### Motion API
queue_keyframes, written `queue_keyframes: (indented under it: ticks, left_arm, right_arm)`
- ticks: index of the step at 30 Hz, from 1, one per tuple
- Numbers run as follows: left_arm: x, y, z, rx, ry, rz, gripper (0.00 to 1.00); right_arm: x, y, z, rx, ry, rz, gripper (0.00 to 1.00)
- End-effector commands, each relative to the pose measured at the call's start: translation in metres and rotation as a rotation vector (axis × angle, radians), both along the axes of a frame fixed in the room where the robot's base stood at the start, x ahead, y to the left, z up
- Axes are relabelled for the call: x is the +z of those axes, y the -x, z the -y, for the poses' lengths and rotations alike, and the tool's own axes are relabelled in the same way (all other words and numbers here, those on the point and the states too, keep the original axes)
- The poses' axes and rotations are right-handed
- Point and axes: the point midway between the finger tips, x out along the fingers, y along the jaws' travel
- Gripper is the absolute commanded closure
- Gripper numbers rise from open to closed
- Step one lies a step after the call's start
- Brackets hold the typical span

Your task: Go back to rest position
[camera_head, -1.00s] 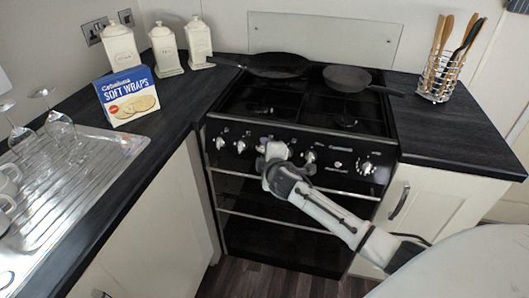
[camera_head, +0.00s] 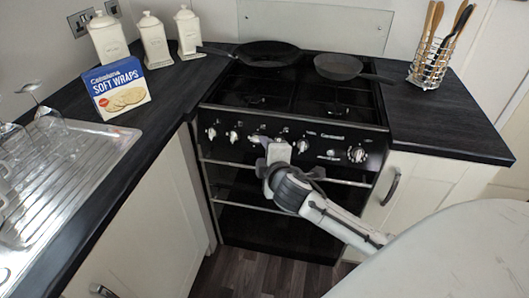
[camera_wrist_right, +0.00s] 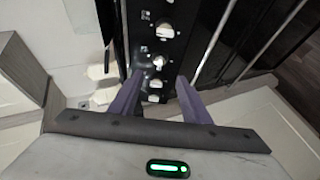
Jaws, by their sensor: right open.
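Several white knobs (camera_wrist_right: 158,62) on the black panel show beyond and between the fingers. I cannot tell the exact gap between fingers and knobs. The black cooker (camera_head: 285,190) stands between the two counter runs, its oven door closed. My left gripper is in neither view.
Two dark pans (camera_head: 338,67) (camera_head: 268,52) rest on the hob. A soft wraps box (camera_head: 115,88), three white canisters (camera_head: 155,42) and upturned glasses (camera_head: 50,125) stand on the left. A utensil rack (camera_head: 430,62) stands on the right counter (camera_head: 440,120). Floor (camera_head: 265,275) shows below the oven.

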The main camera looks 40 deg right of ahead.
Motion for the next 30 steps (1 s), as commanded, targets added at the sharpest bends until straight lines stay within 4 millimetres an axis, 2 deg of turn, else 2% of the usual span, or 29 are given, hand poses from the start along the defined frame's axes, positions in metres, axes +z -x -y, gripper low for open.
queue_keyframes:
  ticks: [17,20,23,26,30]
  left_arm:
    - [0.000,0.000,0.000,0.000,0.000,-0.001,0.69]
    - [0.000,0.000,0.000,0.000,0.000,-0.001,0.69]
    - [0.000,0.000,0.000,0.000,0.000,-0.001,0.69]
    - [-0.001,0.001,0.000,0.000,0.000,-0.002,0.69]
    - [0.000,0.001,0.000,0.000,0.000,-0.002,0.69]
  right_arm:
    - [0.002,0.003,-0.001,0.000,0.000,0.000,0.57]
    - [-0.004,0.006,-0.004,0.003,-0.015,-0.007,0.57]
    - [-0.029,0.020,-0.019,0.016,-0.091,-0.033,0.57]
    - [-0.072,0.049,-0.049,0.030,-0.244,-0.081,0.57]
    - [-0.137,0.113,-0.103,0.009,-0.550,-0.160,0.57]
